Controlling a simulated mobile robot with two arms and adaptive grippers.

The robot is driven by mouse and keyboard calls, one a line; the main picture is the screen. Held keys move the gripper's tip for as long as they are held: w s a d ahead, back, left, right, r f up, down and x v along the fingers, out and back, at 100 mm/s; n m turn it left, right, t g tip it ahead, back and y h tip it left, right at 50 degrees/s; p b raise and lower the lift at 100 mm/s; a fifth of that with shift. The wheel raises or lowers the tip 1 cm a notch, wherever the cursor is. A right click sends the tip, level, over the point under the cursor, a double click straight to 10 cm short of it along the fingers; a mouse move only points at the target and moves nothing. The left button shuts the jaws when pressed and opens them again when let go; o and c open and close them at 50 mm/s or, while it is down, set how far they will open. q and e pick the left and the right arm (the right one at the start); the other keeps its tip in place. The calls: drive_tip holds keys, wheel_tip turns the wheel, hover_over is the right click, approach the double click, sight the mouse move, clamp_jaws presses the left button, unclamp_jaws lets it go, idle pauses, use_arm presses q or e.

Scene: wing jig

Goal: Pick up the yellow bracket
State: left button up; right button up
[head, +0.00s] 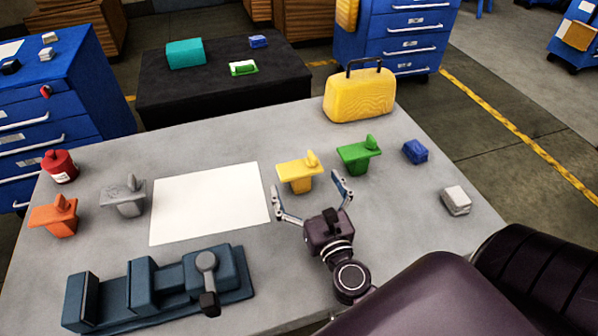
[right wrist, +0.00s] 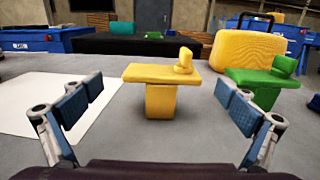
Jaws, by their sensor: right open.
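The yellow bracket (head: 299,173) stands upright on the grey table, just right of the white sheet. It has a flat top plate with a small knob at its right end. In the right wrist view the yellow bracket (right wrist: 161,85) is centred ahead, between the two fingers but beyond their tips. My right gripper (head: 314,199) is open and empty, low over the table on the near side of the bracket; it also shows in the right wrist view (right wrist: 160,108). My left gripper is not in view.
A green bracket (head: 358,153) stands close right of the yellow one. A yellow case (head: 359,96) is behind. A blue block (head: 415,151) and grey block (head: 456,200) lie right. White sheet (head: 208,203), grey bracket (head: 123,197), orange bracket (head: 54,215) and blue vise (head: 165,285) are left.

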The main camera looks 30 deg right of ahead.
sight(303, 178)
drive_tip(key=x, duration=0.4)
drive_tip(key=shift+d+f+p, duration=0.2)
drive_tip(key=shift+f+p, duration=0.05)
drive_tip(key=shift+p, duration=0.15)
drive_tip(key=shift+w, duration=0.35)
drive_tip(key=shift+w+d+f, duration=0.1)
drive_tip(key=shift+w, duration=0.05)
drive_tip(key=c, duration=1.2)
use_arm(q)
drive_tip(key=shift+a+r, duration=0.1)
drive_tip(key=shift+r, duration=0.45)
use_arm(e)
drive_tip(key=c, duration=0.3)
